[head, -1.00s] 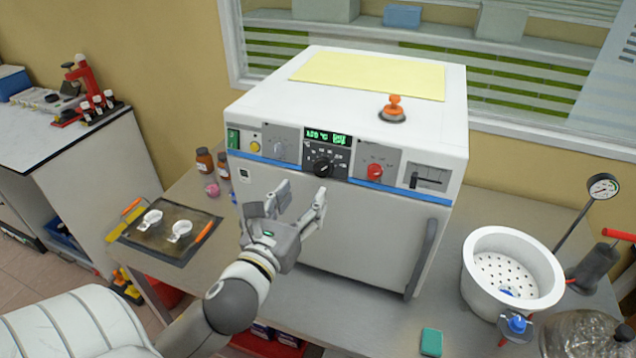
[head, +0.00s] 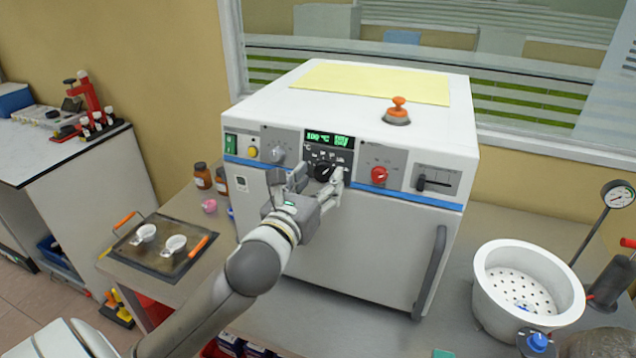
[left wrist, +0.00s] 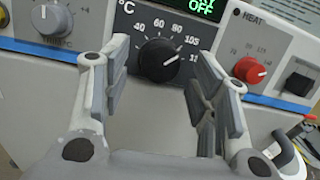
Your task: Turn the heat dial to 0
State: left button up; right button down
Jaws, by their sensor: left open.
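The oven (head: 290,85) has a front panel with a black dial (head: 323,172) under a green display and a red dial (head: 379,174) to its right. In the left wrist view the panel around the red dial (left wrist: 249,69) is labelled HEAT. The black dial (left wrist: 158,60) there carries a °C scale, its white pointer line toward the upper right. My left gripper (head: 318,181) is open, with one finger on each side of the black dial. Whether the fingers touch it I cannot tell. The red dial is outside the right finger. My right gripper is not in view.
A grey dial (head: 278,154) is left of the display; a slider switch (head: 432,181) is at the panel's right. An orange-topped knob (head: 397,110) stands on the oven. A tray (head: 185,262) with cups lies left, a white perforated pot (head: 488,300) right.

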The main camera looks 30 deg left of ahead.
pick_arm(q)
jog(key=shift+w, duration=0.1)
jog(key=shift+c, duration=0.3)
jog(key=c, duration=0.9)
jog(key=shift+c, duration=0.2)
